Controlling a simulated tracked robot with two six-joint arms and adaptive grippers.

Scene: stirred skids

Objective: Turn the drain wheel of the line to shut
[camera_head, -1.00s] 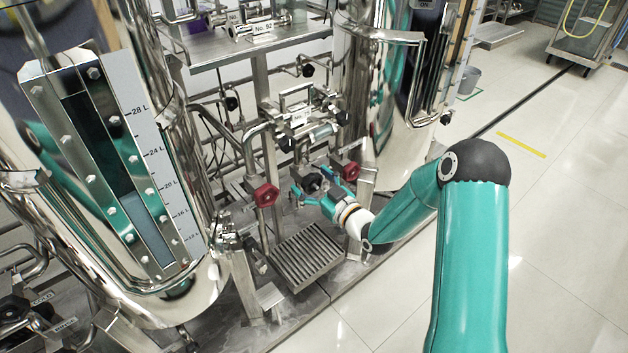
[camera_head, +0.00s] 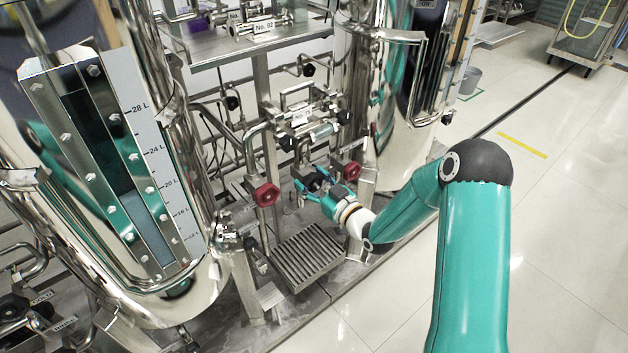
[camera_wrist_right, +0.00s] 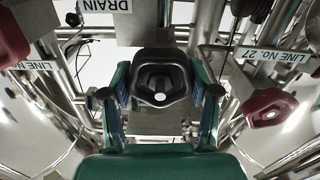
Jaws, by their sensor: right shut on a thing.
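The drain wheel is a black handwheel (camera_head: 312,183) low between the two steel tanks, and it sits between two red wheels in the head view. In the right wrist view the black wheel (camera_wrist_right: 160,80) is in the middle, just below a plate reading DRAIN (camera_wrist_right: 108,7). My right gripper (camera_head: 320,184) is shut on this wheel. Its fingers show on either side of the wheel in the right wrist view (camera_wrist_right: 160,97). How far the wheel is turned cannot be told. My left gripper is not in view.
Red wheels flank the black one, at left (camera_head: 264,195) and right (camera_head: 352,171). A plate reading LINE No. 27 (camera_wrist_right: 271,55) is near the right red wheel. Pipes crowd behind. A floor grating (camera_head: 308,256) lies below.

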